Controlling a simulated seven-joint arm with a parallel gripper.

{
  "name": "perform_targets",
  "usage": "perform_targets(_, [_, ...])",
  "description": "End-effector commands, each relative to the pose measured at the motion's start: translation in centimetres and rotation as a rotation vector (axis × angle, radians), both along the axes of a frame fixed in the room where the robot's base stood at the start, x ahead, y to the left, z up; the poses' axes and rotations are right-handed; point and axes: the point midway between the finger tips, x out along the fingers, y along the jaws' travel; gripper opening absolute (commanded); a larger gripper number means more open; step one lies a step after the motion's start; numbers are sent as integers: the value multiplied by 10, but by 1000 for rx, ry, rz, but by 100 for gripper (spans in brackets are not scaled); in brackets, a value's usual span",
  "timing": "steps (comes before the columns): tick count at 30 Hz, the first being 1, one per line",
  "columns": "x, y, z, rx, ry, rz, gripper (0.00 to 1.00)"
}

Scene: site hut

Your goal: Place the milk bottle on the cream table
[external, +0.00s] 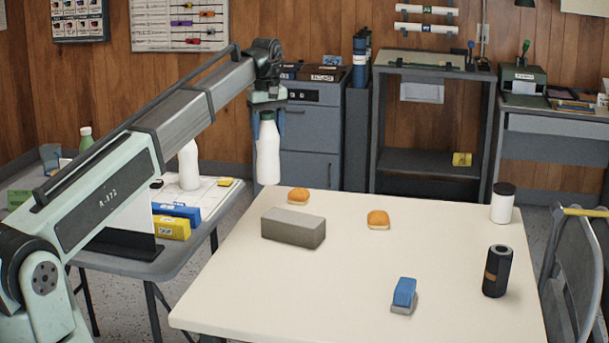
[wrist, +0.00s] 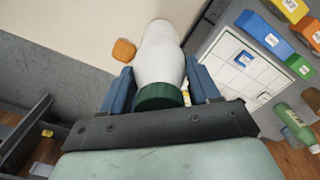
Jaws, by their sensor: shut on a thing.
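A white milk bottle with a green cap (external: 267,155) hangs upright in my gripper (external: 268,112). The blue fingers are shut on it near the cap. Its base is at the far left corner of the cream table (external: 350,280), and I cannot tell from the external view whether it is over the top or just beyond the edge. In the wrist view the bottle (wrist: 158,58) sits between the two blue fingers (wrist: 160,90), and part of the cream table (wrist: 110,25) shows left of it.
A grey side table (external: 140,268) holds another white bottle (external: 189,166).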

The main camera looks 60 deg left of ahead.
Motion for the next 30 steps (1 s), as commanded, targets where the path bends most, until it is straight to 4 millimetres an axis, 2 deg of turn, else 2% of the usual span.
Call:
perform_targets(1, [12, -19, 0, 0, 0, -27, 0])
perform_targets(6, [43, -76, 0, 0, 1, -107, 0])
perform_targets(15, [88, -183, 0, 0, 2, -249, 0])
perform_targets(21, [111, -257, 0, -1, 3, -343, 0])
perform_targets(30, [132, -371, 1, 0, 3, -489, 0])
